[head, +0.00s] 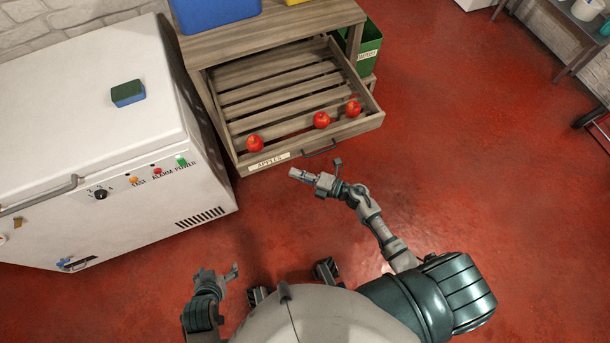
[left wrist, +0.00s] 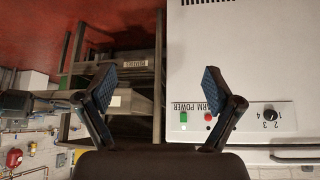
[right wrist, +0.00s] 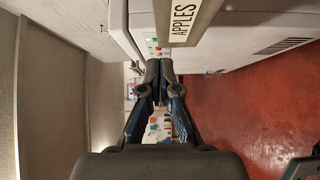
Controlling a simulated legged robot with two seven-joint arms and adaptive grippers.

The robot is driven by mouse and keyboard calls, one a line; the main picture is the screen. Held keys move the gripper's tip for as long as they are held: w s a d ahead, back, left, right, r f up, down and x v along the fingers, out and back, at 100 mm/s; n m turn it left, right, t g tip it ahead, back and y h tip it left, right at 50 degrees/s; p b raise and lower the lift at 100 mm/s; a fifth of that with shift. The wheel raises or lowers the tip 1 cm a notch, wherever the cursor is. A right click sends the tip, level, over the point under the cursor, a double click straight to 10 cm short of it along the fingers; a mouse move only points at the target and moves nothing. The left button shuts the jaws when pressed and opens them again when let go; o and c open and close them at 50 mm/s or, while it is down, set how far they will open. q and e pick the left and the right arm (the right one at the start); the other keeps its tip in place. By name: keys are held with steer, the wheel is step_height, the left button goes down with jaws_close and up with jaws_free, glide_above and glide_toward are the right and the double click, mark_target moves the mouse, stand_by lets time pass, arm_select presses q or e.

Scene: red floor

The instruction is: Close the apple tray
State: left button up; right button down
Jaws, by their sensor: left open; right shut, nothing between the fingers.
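The apple tray (head: 282,152) is a slatted wooden drawer pulled out of a wooden stand. Three red apples lie in it along its front: one at the left (head: 255,143), one right of centre (head: 321,119) and one at the right (head: 353,108). Its front has an APPLES label (head: 268,163) and a dark handle (head: 320,150). My right gripper (head: 297,174) is shut and empty, in front of the drawer and apart from the handle; the label (right wrist: 184,20) shows in the right wrist view. My left gripper (head: 230,272) is open and empty, low at the left, away from the drawer; its fingers show in the left wrist view (left wrist: 165,95).
A white chest freezer (head: 90,130) with a sponge (head: 128,93) on top stands close to the drawer's left. A blue crate (head: 215,12) sits on the stand (head: 270,28). A green bin (head: 367,50) is behind right. Red floor (head: 460,130) is clear to the right.

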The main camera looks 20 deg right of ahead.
mark_target(272, 156)
steer(key=x, duration=0.4)
steer(key=w+d+b+x, duration=0.1)
steer(key=x, duration=0.1)
steer(key=shift+f, duration=0.1)
steer(key=shift+w+a, duration=0.1)
steer(key=shift+w, duration=0.6)
arm_select(q)
steer(key=w+t, duration=0.1)
steer(key=w+d+r, duration=0.1)
steer(key=w+t, duration=0.1)
steer(key=w, duration=0.1)
steer(key=shift+d+r+t+h, duration=0.15)
steer(key=shift+r+t+h, duration=0.15)
arm_select(e)
steer(key=shift+d, duration=0.25)
steer(key=shift+w, duration=0.2)
